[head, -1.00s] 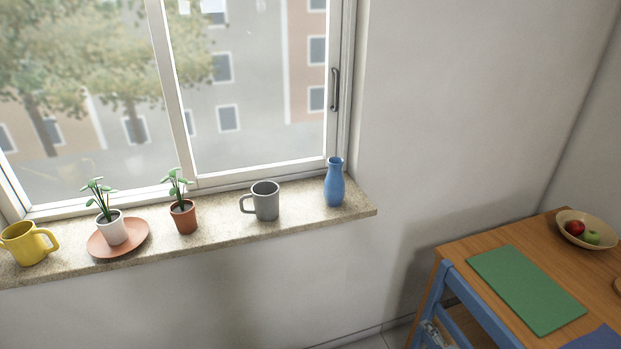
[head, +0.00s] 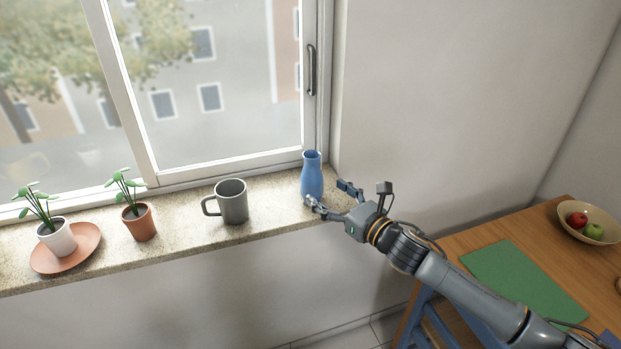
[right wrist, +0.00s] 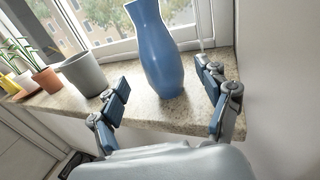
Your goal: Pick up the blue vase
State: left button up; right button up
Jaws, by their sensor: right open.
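The blue vase (head: 312,176) stands upright at the right end of the stone windowsill (head: 270,212). My right gripper (head: 328,196) reaches in from the right at the sill's front edge, its fingers spread by the lower part of the vase. In the right wrist view, the vase (right wrist: 159,50) stands ahead, between the two open fingers and a little beyond them. The gripper (right wrist: 165,92) is open and holds nothing. One finger overlaps the vase's lower edge in the head view; contact cannot be told. My left gripper is not in view.
A grey mug (head: 233,203) stands left of the vase. Further left are a terracotta pot (head: 140,226) and a white pot (head: 58,240) on a pink plate (head: 80,257). The window is behind. A wooden table (head: 470,240) with a fruit bowl (head: 589,233) stands right.

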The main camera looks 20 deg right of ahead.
aim_at(319, 186)
jog(key=shift+w+a, duration=0.2)
jog(key=shift+w, duration=0.4)
jog(key=shift+w+a+r+p, duration=0.15)
jog(key=shift+w+r+p, duration=0.05)
jog(key=shift+w+p, duration=0.15)
jog(key=p+x, duration=0.1)
jog(key=x, duration=0.2)
jog(key=shift+w+a, duration=0.15)
jog(key=shift+w, duration=0.1)
jog(key=shift+w+a+f, duration=0.1)
jog(key=shift+w+a, duration=0.05)
jog(key=shift+w, duration=0.3)
jog(key=shift+s, duration=0.1)
jog(key=shift+c, duration=1.3)
jog(key=c, duration=1.1)
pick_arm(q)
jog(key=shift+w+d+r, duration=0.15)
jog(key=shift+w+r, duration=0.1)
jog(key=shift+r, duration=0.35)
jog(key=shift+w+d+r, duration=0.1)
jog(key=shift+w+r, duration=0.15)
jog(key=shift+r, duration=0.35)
pick_arm(e)
jog(key=shift+c, duration=0.2)
